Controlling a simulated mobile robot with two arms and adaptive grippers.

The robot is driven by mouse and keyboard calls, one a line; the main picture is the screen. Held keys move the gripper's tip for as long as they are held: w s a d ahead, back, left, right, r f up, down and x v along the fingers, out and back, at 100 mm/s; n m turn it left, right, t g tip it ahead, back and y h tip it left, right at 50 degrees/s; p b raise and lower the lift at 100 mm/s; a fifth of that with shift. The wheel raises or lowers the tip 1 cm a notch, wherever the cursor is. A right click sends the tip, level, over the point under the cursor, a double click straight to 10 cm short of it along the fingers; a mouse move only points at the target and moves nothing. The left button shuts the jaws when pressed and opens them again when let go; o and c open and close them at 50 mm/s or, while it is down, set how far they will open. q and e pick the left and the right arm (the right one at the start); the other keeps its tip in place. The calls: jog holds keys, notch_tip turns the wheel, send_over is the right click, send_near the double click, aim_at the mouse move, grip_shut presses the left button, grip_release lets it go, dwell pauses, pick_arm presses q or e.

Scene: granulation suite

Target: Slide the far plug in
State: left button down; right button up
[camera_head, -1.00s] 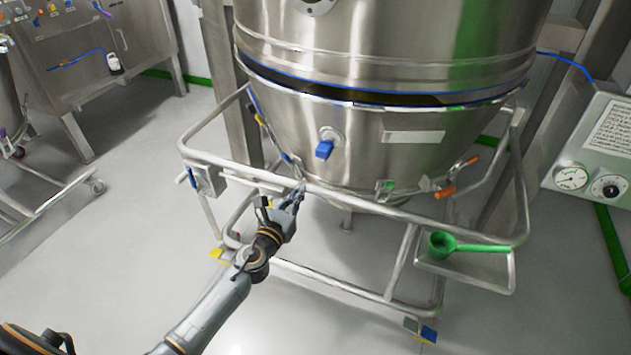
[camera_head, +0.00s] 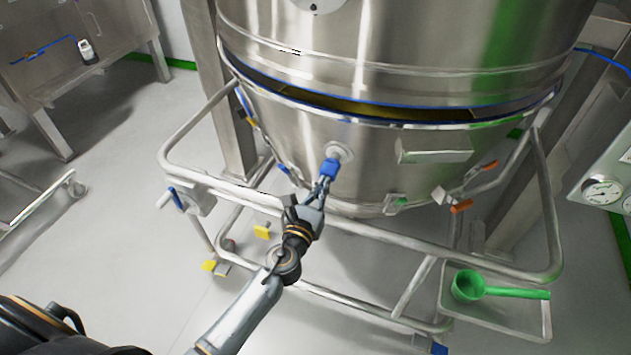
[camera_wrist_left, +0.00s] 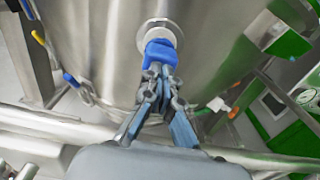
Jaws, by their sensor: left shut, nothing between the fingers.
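The blue plug (camera_head: 329,168) sticks out of a round metal port (camera_head: 341,152) on the front of the steel bowl (camera_head: 280,140). In the left wrist view the plug (camera_wrist_left: 160,53) sits in front of its round flange (camera_wrist_left: 157,32). My left gripper (camera_head: 325,184) is shut and empty, with its fingertips at the plug's near end. In the left wrist view its fingertips (camera_wrist_left: 158,72) overlap the plug's lower edge and appear to touch it. How deep the plug sits in the port is hard to tell. My right gripper is not in view.
A tubular trolley frame (camera_head: 400,238) runs around the bowl, and my left arm reaches over it. Orange-handled clamps (camera_head: 461,206) are on the bowl's right side. A green scoop (camera_head: 490,290) lies on a tray at lower right. A gauge panel (camera_head: 610,170) stands at right.

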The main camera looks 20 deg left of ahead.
aim_at(327, 175)
pick_arm(q)
jog(key=shift+w+d, duration=0.1)
jog(key=shift+r, duration=0.1)
jog(key=w, duration=0.3)
jog(key=shift+w, duration=0.25)
jog(key=shift+r, duration=0.25)
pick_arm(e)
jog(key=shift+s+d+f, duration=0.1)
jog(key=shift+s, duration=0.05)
